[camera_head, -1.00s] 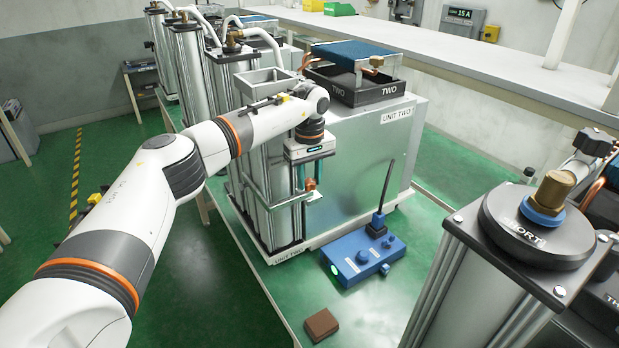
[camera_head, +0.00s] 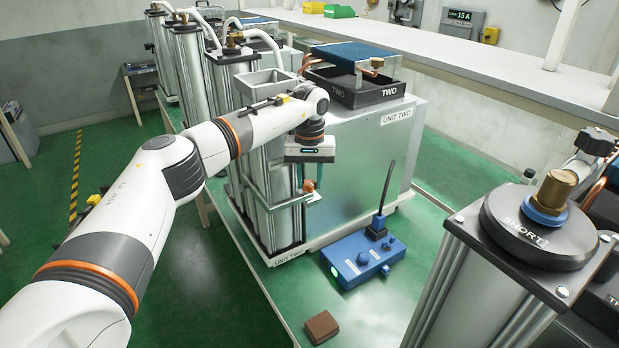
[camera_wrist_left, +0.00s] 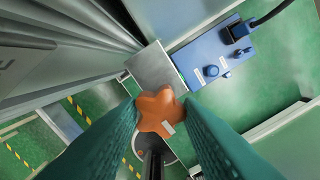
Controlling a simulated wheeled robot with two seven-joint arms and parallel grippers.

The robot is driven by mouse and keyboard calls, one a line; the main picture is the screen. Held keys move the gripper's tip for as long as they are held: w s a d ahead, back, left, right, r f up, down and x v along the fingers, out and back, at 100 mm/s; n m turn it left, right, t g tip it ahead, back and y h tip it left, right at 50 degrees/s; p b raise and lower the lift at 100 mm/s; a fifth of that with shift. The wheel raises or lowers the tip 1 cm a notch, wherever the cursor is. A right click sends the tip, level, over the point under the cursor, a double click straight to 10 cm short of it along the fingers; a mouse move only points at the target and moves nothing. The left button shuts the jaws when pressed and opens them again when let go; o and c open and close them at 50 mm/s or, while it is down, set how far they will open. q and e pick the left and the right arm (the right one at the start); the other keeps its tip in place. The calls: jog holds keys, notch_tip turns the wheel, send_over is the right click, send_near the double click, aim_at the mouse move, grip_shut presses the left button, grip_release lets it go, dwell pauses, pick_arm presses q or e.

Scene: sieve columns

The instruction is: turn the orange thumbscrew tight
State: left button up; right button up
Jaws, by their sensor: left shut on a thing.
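The orange thumbscrew (camera_head: 308,186) is a small lobed knob at the front of the column marked UNIT TWO (camera_head: 283,215). In the left wrist view the star-shaped thumbscrew (camera_wrist_left: 160,113) sits between the two green fingers of my left gripper (camera_wrist_left: 158,122). The fingers are shut on it, one on each side. A small pale mark shows on one lobe. My right gripper is not in view.
A blue box (camera_head: 357,262) with knobs and a black cable stands right of the column. A brown block (camera_head: 322,326) lies in front. A column with a black cap marked SHORT (camera_head: 522,238) stands at the near right. A grey cabinet (camera_head: 360,155) is behind.

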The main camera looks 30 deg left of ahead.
aim_at(309, 182)
pick_arm(q)
jog(key=shift+r, duration=0.15)
jog(key=o, duration=1)
jog(key=shift+r, duration=0.25)
notch_tip(309, 182, up, 11)
jog(key=b, duration=0.2)
jog(key=shift+r+b, duration=0.2)
jog(key=shift+b, duration=0.2)
jog(key=shift+f, duration=0.1)
